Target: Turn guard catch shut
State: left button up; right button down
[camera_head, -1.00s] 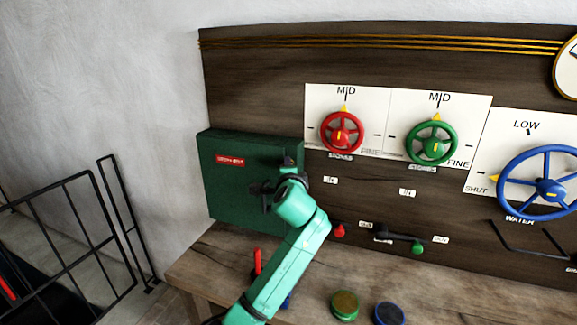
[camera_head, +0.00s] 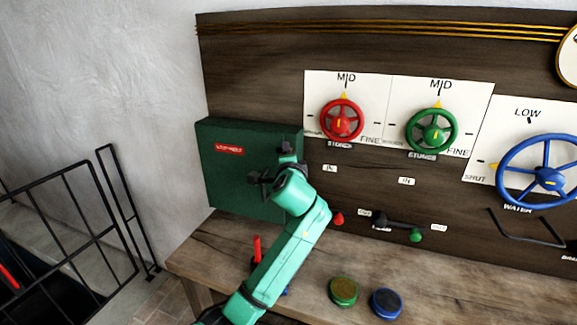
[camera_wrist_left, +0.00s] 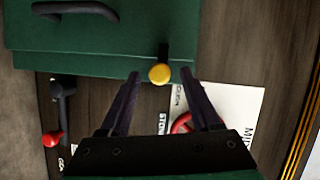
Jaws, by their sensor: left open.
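The guard is a dark green box (camera_head: 225,175) with a red label, at the left end of the board; it fills the top of the left wrist view (camera_wrist_left: 100,35). The catch, a short black lever with a yellow knob (camera_wrist_left: 159,74), sits at the box's edge in the left wrist view. My left gripper (camera_wrist_left: 161,80) is open, its two dark fingers on either side of the knob with gaps visible. In the head view my left gripper (camera_head: 272,167) is in front of the box's right side, and the catch is hidden behind it. My right gripper is not in view.
A black handle (camera_wrist_left: 76,9) stands out from the box. Red (camera_head: 341,121), green (camera_head: 431,132) and blue (camera_head: 546,178) handwheels are to the right. A small lever with a green knob (camera_head: 415,236) is below. Green and blue buttons (camera_head: 386,303) stand on the bench (camera_head: 445,290).

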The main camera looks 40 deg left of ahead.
pick_arm(q)
jog(key=b+v, duration=0.2)
jog(key=v, duration=1.1)
jog(key=shift+s+d+b, duration=0.15)
jog(key=shift+s+b, duration=0.2)
jog(key=shift+r, duration=0.1)
